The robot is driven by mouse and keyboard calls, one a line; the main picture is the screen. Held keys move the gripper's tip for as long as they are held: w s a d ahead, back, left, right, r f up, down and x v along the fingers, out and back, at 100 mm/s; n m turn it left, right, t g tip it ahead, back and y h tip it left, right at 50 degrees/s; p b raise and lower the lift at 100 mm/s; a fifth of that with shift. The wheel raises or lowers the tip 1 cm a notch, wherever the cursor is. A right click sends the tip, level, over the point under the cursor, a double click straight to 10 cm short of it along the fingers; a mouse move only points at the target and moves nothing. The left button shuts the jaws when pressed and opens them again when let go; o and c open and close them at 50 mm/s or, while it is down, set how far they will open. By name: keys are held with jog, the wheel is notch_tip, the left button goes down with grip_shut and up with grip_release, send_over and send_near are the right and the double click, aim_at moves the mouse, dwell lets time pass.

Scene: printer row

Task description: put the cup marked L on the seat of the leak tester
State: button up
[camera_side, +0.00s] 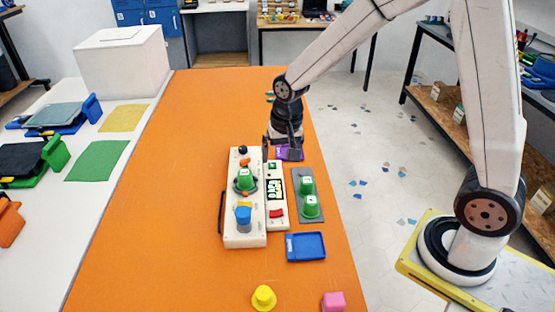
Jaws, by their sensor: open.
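The leak tester (236,233) is a white unit on the orange table, with a display and a red button on its right part. A green cup (245,178) sits upright in a dark ring near its middle, apparently the seat. A blue cylinder (243,217) stands on the unit in front of that cup. Two more green cups, a far one (307,185) and a near one (310,208), stand on a grey holder (298,171) to the right. The cups' white marks are too small to read. My gripper (279,152) is open and empty, above the tester's far end.
A purple item (294,155) lies beside my gripper, partly hidden. A blue tray (306,247), a yellow knobbed piece (263,298) and a pink block (333,302) are nearer the front. The left part of the orange table (150,190) is clear.

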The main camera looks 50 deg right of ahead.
jog(key=s+n+t, duration=0.1)
jog(key=s+n, duration=0.5)
jog(key=s, duration=0.6)
jog(key=shift+f+n, duration=0.25)
jog(key=shift+n, duration=0.05)
jog(key=shift+d, duration=0.1)
dwell(0.4)
